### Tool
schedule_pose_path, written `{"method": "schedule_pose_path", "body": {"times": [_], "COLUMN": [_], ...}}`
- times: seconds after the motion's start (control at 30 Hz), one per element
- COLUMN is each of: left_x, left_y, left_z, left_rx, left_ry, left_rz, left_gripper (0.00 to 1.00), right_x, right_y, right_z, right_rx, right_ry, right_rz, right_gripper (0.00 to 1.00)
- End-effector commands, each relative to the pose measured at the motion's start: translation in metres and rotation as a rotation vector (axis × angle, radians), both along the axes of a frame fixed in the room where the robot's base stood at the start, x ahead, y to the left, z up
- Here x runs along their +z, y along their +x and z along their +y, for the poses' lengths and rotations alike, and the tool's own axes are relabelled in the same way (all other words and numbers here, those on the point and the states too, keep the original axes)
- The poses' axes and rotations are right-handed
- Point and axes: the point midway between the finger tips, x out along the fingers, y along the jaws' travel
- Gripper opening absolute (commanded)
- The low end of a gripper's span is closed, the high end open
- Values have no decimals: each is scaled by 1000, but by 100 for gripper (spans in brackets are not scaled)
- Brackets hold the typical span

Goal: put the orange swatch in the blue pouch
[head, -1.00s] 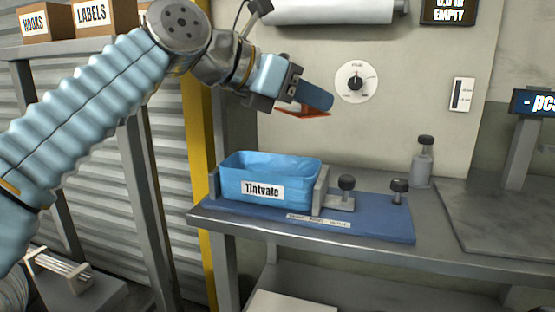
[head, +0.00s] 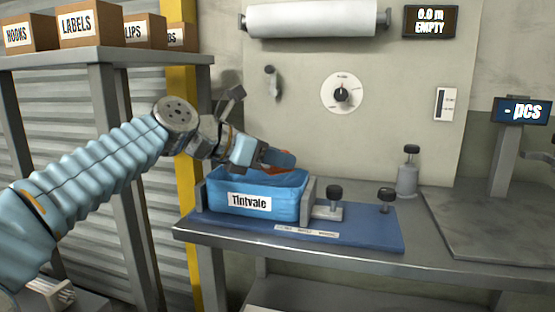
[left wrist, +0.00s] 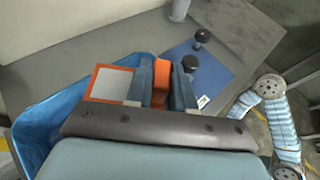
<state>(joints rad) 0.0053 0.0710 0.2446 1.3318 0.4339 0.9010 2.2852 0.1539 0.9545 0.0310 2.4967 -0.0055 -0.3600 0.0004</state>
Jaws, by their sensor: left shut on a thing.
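The blue pouch (head: 282,210), labelled "Tintvale", stands upright with its top open on a blue base plate. Its blue wall also shows in the left wrist view (left wrist: 35,128). My left gripper (head: 277,157) is pointed over the pouch, at about the height of its back rim. It is shut on the orange swatch (head: 287,160), which is mostly hidden by the fingers in the head view. In the left wrist view the swatch (left wrist: 92,84) shows an orange border around a pale panel, beside the fingers. My right gripper is not in view.
The base plate (head: 370,233) carries a clamp bracket and two black knobs (head: 335,192) right of the pouch. A grey bottle (head: 408,178) stands behind on the bench.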

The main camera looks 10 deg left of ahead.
Motion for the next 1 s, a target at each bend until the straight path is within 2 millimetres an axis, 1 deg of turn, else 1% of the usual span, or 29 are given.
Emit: {"method": "schedule_pose_path", "body": {"times": [0.43, 0.57, 0.6, 0.73, 1.0], "left_x": [-11, -11, -11, -11, -11], "left_y": [0, 0, 0, 0, 0], "left_z": [0, 0, 0, 0, 0], "left_rx": [0, 0, 0, 0, 0], "left_ry": [-1, 0, 0, 0, 0], "left_rz": [1, 0, 0, 0, 0], "left_gripper": [0, 0, 29, 48, 48], "right_x": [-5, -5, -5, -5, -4], "right_y": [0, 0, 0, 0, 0], "right_z": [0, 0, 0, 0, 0], "right_rx": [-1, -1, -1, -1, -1], "right_ry": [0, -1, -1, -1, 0], "right_rz": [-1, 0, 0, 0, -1], "right_gripper": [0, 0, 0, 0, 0]}}
